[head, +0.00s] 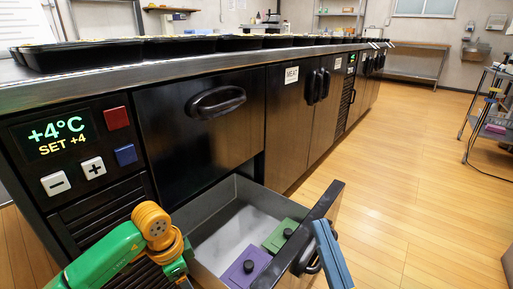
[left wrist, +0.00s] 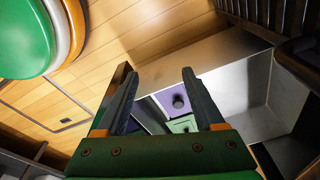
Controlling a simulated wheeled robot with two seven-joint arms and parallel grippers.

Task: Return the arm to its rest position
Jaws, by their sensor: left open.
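My left arm, green with an orange joint, comes in from the lower left of the head view, over the near side of an open drawer (head: 228,187). Its gripper end is cut off or hidden there. In the left wrist view my left gripper (left wrist: 158,78) is open, its two dark fingers apart with nothing held between them. Beyond the fingers lie a purple box (left wrist: 180,102) and a green box (left wrist: 183,124) in the drawer. My right gripper (head: 332,256) shows only as a blue-grey piece beside the drawer front; its jaws cannot be made out.
The purple box (head: 246,267) and green box (head: 280,235) sit near the drawer's front panel (head: 322,205). Black trays (head: 82,54) line the counter above. A control panel (head: 88,150) is at left. Open wooden floor (head: 415,170) lies to the right, with a cart (head: 490,100) beyond.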

